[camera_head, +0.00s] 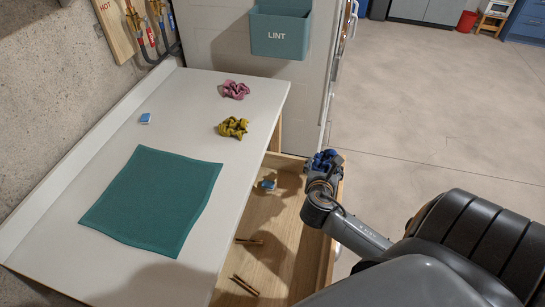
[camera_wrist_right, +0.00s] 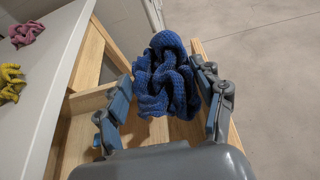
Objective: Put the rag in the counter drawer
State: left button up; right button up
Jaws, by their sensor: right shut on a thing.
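A crumpled blue knit rag (camera_wrist_right: 166,78) is between the fingers of my right gripper (camera_wrist_right: 168,90), which is shut on it. In the head view the blue rag (camera_head: 326,156) and my right gripper (camera_head: 322,168) are over the far right corner of the open counter drawer (camera_head: 290,210). The drawer's wooden wall (camera_wrist_right: 88,58) also shows in the wrist view, below and beside the rag. How high the rag hangs over the drawer is hard to tell. My left gripper is not in view.
The drawer holds a small blue-and-white block (camera_head: 267,185) and several brown sticks (camera_head: 244,286). On the white counter (camera_head: 200,95) lie a pink rag (camera_head: 235,90), a mustard rag (camera_head: 233,128), another small block (camera_head: 146,118) and a green mat (camera_head: 155,200). A LINT bin (camera_head: 281,32) hangs behind.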

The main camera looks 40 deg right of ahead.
jog(key=w+a+f, duration=0.3)
jog(key=a, duration=0.4)
send_over(282, 204)
jog(key=f, duration=0.5)
jog(key=shift+s+d, duration=0.2)
jog(key=shift+d, duration=0.2)
jog(key=shift+a+f, duration=0.15)
jog(key=shift+f, duration=0.1)
jog(key=f, duration=0.3)
jog(key=shift+w+a, duration=0.1)
jog(key=shift+a, duration=0.2)
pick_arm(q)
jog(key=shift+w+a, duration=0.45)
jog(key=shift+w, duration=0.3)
pick_arm(e)
jog(key=shift+f, duration=0.35)
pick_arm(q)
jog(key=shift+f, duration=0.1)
pick_arm(e)
jog(key=o, duration=0.9)
jog(key=shift+f, duration=0.1)
pick_arm(q)
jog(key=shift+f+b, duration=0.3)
jog(key=shift+b, duration=0.25)
pick_arm(e)
jog(key=v, duration=1.2)
